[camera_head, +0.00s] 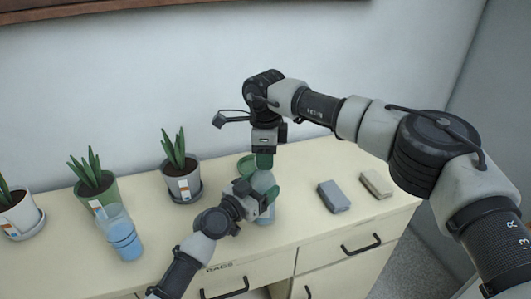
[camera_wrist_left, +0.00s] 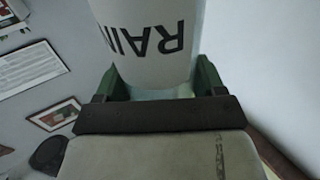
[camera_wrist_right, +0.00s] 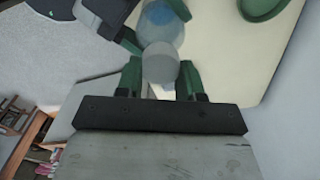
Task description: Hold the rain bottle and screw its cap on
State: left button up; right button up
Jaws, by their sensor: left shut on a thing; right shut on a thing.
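The rain bottle (camera_head: 263,181) stands upright near the front of the counter, pale above and blue low down. The word RAIN shows upside down on the bottle in the left wrist view (camera_wrist_left: 150,40). My left gripper (camera_head: 266,193) is shut around its side. My right gripper (camera_head: 264,163) is directly above, pointing down, shut on the grey-white round cap (camera_wrist_right: 160,64). In the right wrist view the cap overlaps the top of the bottle (camera_wrist_right: 157,20). I cannot tell whether it sits on the neck or how far it is threaded. The head view hides the cap.
A green dish (camera_head: 245,165) lies just behind the bottle. A blue-filled bottle (camera_head: 122,238) and several potted plants, one in a green pot (camera_head: 99,192), stand left. A grey block (camera_head: 333,196) and a beige block (camera_head: 376,183) lie right. The counter between bottle and blocks is clear.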

jog(key=m, duration=0.4)
jog(key=shift+s+m, duration=0.1)
jog(key=shift+m, duration=0.3)
jog(key=m, duration=0.6)
jog(key=shift+s+a+m, duration=0.15)
jog(key=shift+a+m, duration=0.05)
jog(key=shift+m, duration=0.1)
jog(key=m, duration=0.6)
jog(key=shift+a+m, duration=0.15)
jog(key=shift+m, duration=0.15)
jog(key=m, duration=0.4)
jog(key=shift+a+m, duration=0.15)
jog(key=shift+m, duration=0.15)
jog(key=m, duration=0.4)
jog(key=shift+a, duration=0.1)
jog(key=m, duration=0.5)
jog(key=shift+w, duration=0.25)
jog(key=m, duration=0.4)
jog(key=shift+w+f+m, duration=0.1)
jog(key=shift+w+m, duration=0.05)
jog(key=shift+m, duration=0.25)
jog(key=m, duration=0.5)
jog(key=shift+w+m, duration=0.15)
jog(key=shift+m, duration=0.25)
